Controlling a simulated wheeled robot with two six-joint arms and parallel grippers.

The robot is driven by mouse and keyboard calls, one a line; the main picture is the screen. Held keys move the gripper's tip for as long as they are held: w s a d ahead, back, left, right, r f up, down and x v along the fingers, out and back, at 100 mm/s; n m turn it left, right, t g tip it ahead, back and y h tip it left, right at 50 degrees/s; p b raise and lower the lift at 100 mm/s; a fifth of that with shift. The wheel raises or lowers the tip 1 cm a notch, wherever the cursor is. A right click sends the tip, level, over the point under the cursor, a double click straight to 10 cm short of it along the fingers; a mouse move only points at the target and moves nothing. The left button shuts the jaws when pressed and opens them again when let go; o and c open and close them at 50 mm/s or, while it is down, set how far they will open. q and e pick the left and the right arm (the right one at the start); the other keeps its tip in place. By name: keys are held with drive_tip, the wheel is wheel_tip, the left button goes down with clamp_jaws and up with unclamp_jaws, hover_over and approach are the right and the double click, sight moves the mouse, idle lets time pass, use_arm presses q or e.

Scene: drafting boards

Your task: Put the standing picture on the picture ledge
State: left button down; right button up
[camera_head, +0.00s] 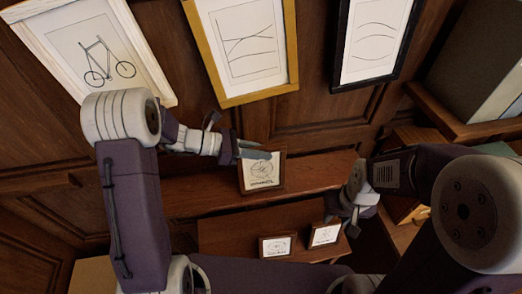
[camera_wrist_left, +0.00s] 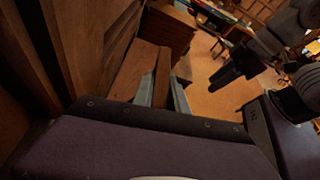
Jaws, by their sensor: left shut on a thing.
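A small brown-framed picture (camera_head: 262,184) with a white sheet and a round drawing is in the fingers of my left gripper (camera_head: 252,154). The gripper is shut on its upper edge. The picture appears upright, in front of the wooden ledge (camera_head: 318,172) along the panelled wall; I cannot tell whether it touches the ledge. In the left wrist view, brown wood shows between the grey fingers (camera_wrist_left: 162,94). My right gripper (camera_head: 352,210) is at the ledge's right end, partly hidden by its own arm; its jaws are unclear.
Two small framed pictures, one at the middle (camera_head: 276,246) and one at the right (camera_head: 326,234), stand on a lower wooden surface (camera_head: 222,236). Three large framed drawings hang above: white (camera_head: 160,90), yellow (camera_head: 290,45) and black (camera_head: 341,50). A shelf (camera_head: 470,128) is at the right.

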use_arm(q)
drive_tip(key=c, duration=1.3)
unclamp_jaws()
drive_tip(key=shift+f, duration=0.15)
drive_tip(key=shift+w, duration=0.1)
drive_tip(key=shift+a+r, duration=0.15)
drive_tip(key=shift+r, duration=0.15)
drive_tip(key=b+v, duration=0.2)
drive_tip(key=v, duration=0.5)
drive_tip(key=shift+a, duration=0.2)
drive_tip(key=shift+d, duration=0.1)
